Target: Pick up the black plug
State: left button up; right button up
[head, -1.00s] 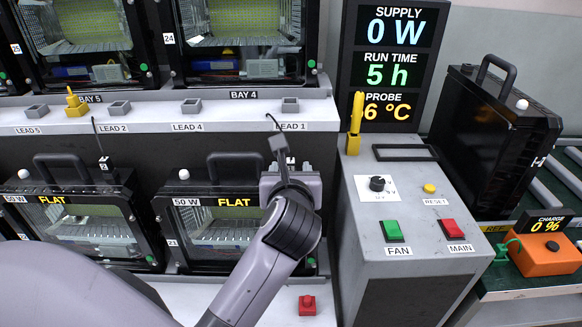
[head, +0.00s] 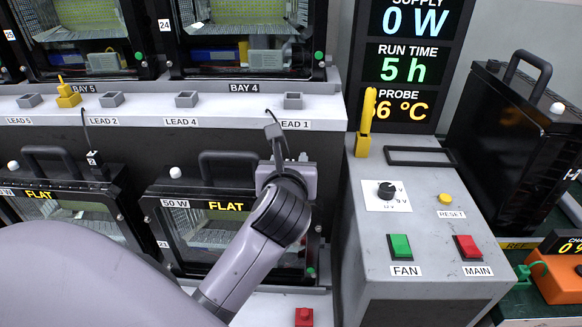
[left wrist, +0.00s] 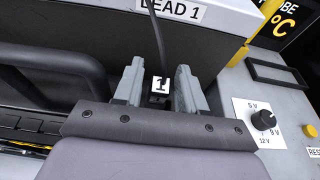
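The black plug (left wrist: 160,86) hangs on its dark cable below the LEAD 1 label and carries a white tag marked 1. In the left wrist view it sits between the two grey fingers of my left gripper (left wrist: 158,90), with a gap visible on each side. In the head view my left gripper (head: 284,152) is at the cable's lower end under the LEAD 1 label, and its fingers and wrist mostly hide the plug. My right gripper is not in view.
A shelf edge with grey sockets (head: 292,101) runs above the gripper. The grey control console (head: 425,215) with dial and buttons is close on the right. Another tagged lead (head: 93,158) hangs left.

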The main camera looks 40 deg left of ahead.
pick_arm(q)
grip_shut()
notch_tip(320, 180, up, 20)
jog(key=p, duration=0.3)
